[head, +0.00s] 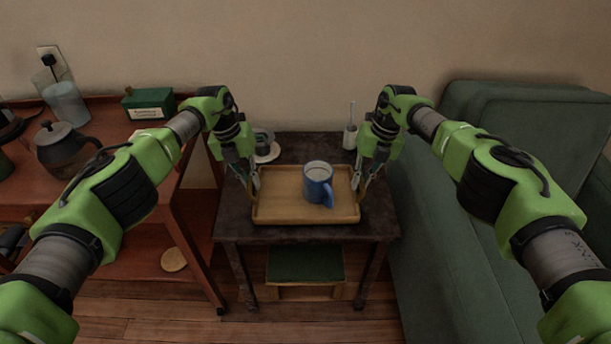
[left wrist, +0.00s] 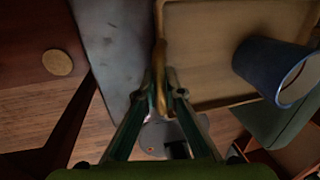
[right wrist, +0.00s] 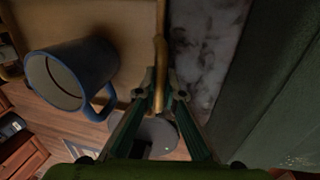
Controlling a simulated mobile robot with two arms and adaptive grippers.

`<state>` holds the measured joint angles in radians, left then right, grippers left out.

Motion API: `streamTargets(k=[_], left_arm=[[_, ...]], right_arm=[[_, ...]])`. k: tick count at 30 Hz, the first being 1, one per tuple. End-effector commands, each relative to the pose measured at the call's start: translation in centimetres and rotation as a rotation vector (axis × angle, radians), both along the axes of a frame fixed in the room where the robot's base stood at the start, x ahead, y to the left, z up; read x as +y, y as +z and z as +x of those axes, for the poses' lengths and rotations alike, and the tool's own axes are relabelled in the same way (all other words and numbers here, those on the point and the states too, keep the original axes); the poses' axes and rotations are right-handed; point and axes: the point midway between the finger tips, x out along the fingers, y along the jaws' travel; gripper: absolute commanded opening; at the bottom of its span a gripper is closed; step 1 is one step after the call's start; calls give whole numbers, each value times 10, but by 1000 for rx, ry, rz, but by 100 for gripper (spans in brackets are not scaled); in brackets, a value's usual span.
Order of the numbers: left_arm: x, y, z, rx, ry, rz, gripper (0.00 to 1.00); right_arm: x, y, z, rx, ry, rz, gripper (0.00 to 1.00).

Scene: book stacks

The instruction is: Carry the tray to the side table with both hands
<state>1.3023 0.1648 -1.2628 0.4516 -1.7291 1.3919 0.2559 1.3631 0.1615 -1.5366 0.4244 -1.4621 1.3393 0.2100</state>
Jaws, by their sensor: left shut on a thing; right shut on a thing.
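A light wooden tray (head: 280,208) with raised sides is level over the dark side table (head: 380,222); I cannot tell whether it rests on the top or hangs just above it. A blue mug (head: 318,184) stands upright on the tray, right of its middle. My left gripper (head: 255,185) is shut on the tray's left handle; the left wrist view shows the fingers (left wrist: 162,95) around it. My right gripper (head: 361,187) is shut on the right handle, with its fingers (right wrist: 160,92) around it in the right wrist view.
A green sofa (head: 450,240) is close on the right. A reddish wooden cart with a teapot (head: 65,148) and green box (head: 149,103) is left. A green-topped stool (head: 305,263) is below.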

Motion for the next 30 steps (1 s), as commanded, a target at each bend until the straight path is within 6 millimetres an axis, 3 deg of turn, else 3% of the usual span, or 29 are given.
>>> streamTargets(k=[3,4,6,23,30], left_arm=[[0,-6,0,-1,1,1,0],[1,-7,0,-1,1,1,14],[1,-6,0,-1,1,1,26],[1,-3,0,-1,-1,0,26],[8,32,1,-4,0,0,26]], right_arm=[[0,-6,0,0,-2,0,0],[-1,-6,0,0,-1,-1,14],[-1,-6,0,0,-1,-1,26],[0,-6,0,0,0,0,26],[0,-6,0,0,0,0,26]])
